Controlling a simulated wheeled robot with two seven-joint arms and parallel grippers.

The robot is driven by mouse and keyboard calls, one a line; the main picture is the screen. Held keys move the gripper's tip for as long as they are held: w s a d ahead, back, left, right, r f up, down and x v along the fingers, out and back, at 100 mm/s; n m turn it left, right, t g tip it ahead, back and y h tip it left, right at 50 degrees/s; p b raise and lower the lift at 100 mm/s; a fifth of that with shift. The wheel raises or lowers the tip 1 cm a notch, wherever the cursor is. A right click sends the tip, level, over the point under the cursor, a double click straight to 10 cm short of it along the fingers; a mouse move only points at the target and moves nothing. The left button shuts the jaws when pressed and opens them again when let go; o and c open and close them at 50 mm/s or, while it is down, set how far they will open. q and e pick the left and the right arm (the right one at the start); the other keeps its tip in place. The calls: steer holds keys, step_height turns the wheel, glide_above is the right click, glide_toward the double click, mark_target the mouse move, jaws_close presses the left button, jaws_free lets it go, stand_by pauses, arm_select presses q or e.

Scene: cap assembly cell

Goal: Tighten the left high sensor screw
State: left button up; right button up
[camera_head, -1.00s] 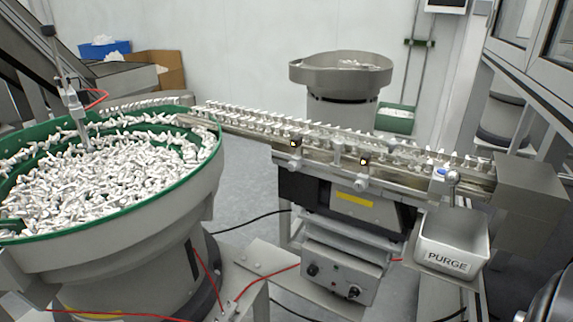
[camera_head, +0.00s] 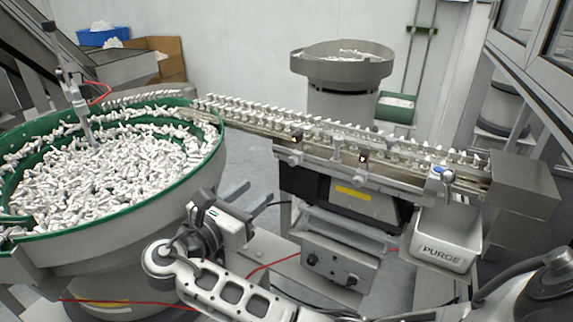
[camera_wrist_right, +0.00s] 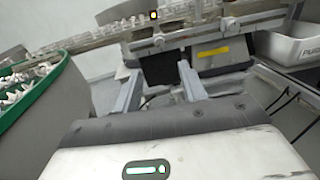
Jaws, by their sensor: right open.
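The feeder rail has two small dark sensors on its front side. The left sensor (camera_head: 296,137) has a round metal screw knob (camera_head: 294,159) below it. The right sensor (camera_head: 363,157) has a similar knob (camera_head: 361,183). My right gripper (camera_head: 257,195) is open and empty, below and left of the left knob, clear of the rail, beside the bowl. In the right wrist view its two fingers (camera_wrist_right: 160,82) stand apart with nothing between them; a sensor (camera_wrist_right: 154,15) and a knob (camera_wrist_right: 158,43) show beyond them. My left gripper is not in view.
A green-rimmed bowl (camera_head: 212,160) full of white parts stands at left, close to my right gripper. A purge bin (camera_head: 447,252) hangs below the rail's right end. A control box (camera_head: 335,262) and a red cable lie below the rail.

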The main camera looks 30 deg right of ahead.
mark_target(291, 163)
steer(key=p+x, duration=0.1)
steer(key=x, duration=1.1)
steer(key=shift+d, duration=0.1)
jaws_close()
